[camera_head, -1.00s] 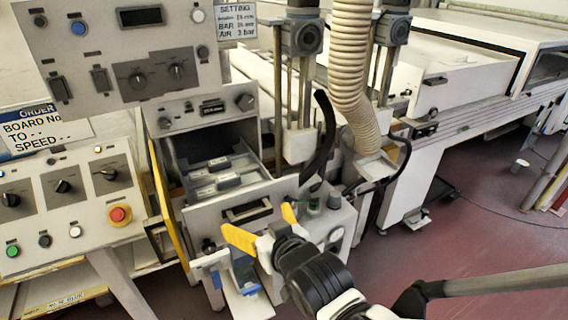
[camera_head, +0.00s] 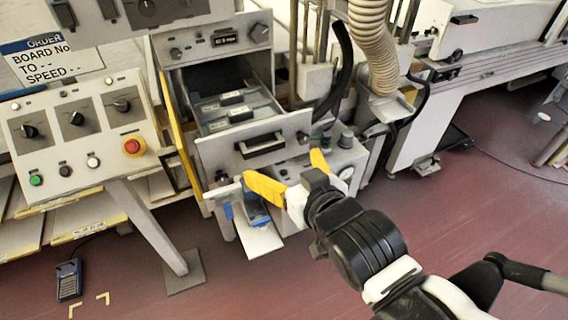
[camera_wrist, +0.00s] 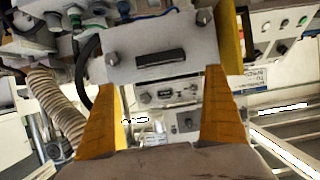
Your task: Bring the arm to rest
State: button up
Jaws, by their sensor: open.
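My gripper (camera_head: 291,172) has two yellow fingers, spread apart with nothing between them. It is in front of and a little below the open drawer (camera_head: 262,146) of the machine in the head view. My black and white arm reaches up to it from the lower right. In the wrist view my gripper (camera_wrist: 160,110) shows its two fingers wide apart, with the drawer front (camera_wrist: 160,58) and its dark handle beyond them. I cannot tell how large the gap between the fingers and the drawer is.
A control panel (camera_head: 80,125) with a red button stands at the left. A small shelf (camera_head: 258,238) with a blue item is just below my gripper. A ribbed hose (camera_head: 375,50) hangs at the upper right. A blue handheld device (camera_head: 68,280) lies on the floor.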

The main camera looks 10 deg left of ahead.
jog(key=s+d+f+m+g+h, duration=0.1)
jog(key=s+d+m+g+h, duration=0.1)
jog(key=d, duration=1)
jog(key=s+d+f+m+g+h, duration=0.1)
jog(key=d+m+h, duration=0.3)
jog(key=d, duration=0.8)
jog(key=shift+s+d+f+g+h, duration=0.25)
jog(key=shift+s+f+g+h, duration=0.2)
jog(key=shift+g, duration=0.35)
jog(key=shift+w+a, duration=0.1)
